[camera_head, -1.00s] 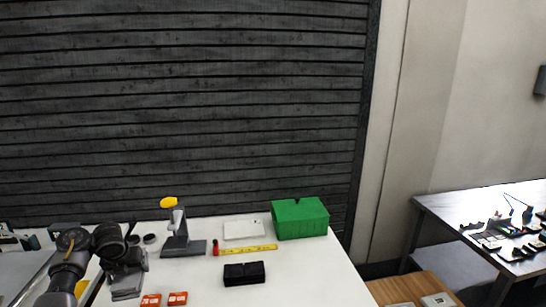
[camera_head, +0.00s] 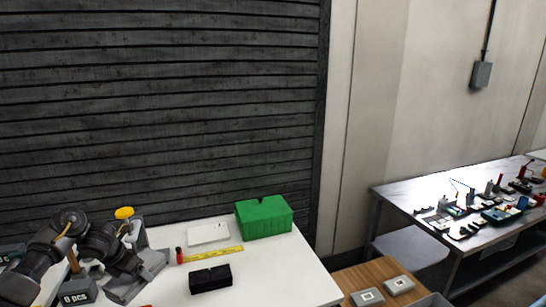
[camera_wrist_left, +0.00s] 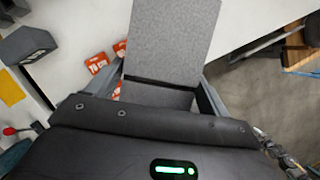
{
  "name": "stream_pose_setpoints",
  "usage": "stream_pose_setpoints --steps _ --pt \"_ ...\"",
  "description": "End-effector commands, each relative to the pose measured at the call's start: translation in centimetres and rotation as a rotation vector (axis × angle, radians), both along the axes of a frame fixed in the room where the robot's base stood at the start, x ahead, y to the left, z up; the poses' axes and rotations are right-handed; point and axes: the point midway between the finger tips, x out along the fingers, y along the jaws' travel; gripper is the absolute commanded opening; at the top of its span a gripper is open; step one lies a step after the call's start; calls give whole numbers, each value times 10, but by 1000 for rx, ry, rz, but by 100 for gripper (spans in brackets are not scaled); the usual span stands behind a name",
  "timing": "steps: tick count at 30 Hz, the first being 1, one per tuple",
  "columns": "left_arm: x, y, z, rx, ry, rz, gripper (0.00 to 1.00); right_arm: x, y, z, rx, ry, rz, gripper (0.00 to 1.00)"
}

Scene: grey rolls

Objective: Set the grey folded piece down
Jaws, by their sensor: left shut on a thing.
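My left gripper (camera_head: 128,264) reaches in from the left over the white table (camera_head: 252,280). It is shut on the grey folded piece (camera_head: 122,290), which shows below the jaws. In the left wrist view the piece is a flat speckled grey panel (camera_wrist_left: 172,40) with a fold near the jaws (camera_wrist_left: 163,92). It extends away from the gripper, over or near the table's edge. I cannot tell whether it touches the table. My right gripper is out of view.
A grey stand with a yellow top (camera_head: 124,213) is close behind the gripper. A grey block (camera_head: 78,292) lies at left. A black case (camera_head: 210,279), yellow ruler (camera_head: 213,253), white box (camera_head: 208,234) and green box (camera_head: 264,217) stand to the right. The front right tabletop is clear.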

Motion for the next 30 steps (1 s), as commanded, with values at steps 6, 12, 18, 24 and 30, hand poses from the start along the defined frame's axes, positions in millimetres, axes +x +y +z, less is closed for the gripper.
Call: stream_pose_setpoints --steps 6,12,18,24,30 --pt "-3 -31 21 4 -4 -176 50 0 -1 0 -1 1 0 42" --pt "-21 -76 59 4 -7 -452 50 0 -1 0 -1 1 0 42" --pt "-46 -101 91 3 -2 -673 50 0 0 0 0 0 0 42" --pt "-53 -144 113 0 -1 -857 50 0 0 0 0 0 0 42" --pt "-63 -204 132 1 -1 -1084 50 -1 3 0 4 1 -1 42"
